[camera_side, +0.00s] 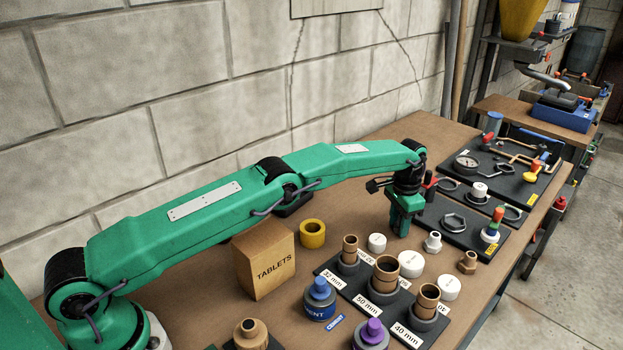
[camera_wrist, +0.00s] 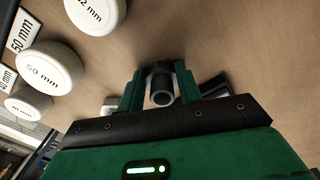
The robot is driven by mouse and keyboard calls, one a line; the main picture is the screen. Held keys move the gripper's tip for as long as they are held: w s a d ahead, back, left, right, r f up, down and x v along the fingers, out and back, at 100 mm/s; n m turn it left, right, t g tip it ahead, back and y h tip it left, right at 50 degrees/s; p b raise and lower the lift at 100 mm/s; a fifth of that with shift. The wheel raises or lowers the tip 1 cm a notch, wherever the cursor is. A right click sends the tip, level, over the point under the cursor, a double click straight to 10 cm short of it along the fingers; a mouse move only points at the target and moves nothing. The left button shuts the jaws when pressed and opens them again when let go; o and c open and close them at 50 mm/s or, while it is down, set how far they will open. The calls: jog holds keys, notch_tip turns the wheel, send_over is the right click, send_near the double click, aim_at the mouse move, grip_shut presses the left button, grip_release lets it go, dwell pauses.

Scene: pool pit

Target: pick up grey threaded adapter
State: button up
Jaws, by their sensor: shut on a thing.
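My gripper (camera_wrist: 160,88) is shut on the grey threaded adapter (camera_wrist: 161,86), which sits between the two green fingers in the wrist view. Its dark round opening faces the camera. In the side view my gripper (camera_side: 402,228) points down, low over the brown bench top, and the adapter is hidden by the fingers. I cannot tell whether the adapter still touches the bench.
A small pale fitting (camera_side: 433,242) and white caps (camera_side: 411,264) stand close to my gripper. Brown fittings stand on a labelled black board (camera_side: 340,280) in front. A TABLETS box (camera_side: 265,262) and yellow ring (camera_side: 312,234) are left. A black tray (camera_side: 462,236) lies right.

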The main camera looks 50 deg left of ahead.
aim_at(400, 218)
jog(key=shift+r, duration=0.1)
jog(key=shift+r, duration=2.05)
jog(key=s+d+r, duration=0.6)
jog(key=s+d, duration=0.1)
jog(key=d, duration=0.1)
jog(key=shift+s+d+r, duration=0.35)
jog(key=shift+s+d, duration=0.05)
